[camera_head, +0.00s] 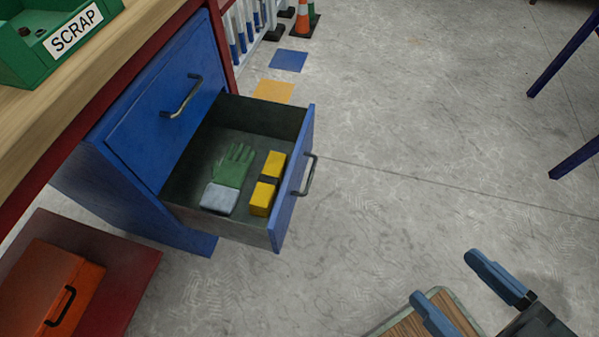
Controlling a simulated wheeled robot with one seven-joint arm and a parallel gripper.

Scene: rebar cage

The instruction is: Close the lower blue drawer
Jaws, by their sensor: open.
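The lower blue drawer (294,185) is pulled out from the blue cabinet (133,196) under the workbench. Its front panel faces right and carries a dark bar handle (308,176).
A green SCRAP bin (50,40) stands on the wooden bench top. An orange toolbox (62,285) rests on a dark red surface at lower left. A wooden-topped item (440,318) is beneath my gripper. Blue legs (565,60) stand at right. Floor right of the drawer is clear.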

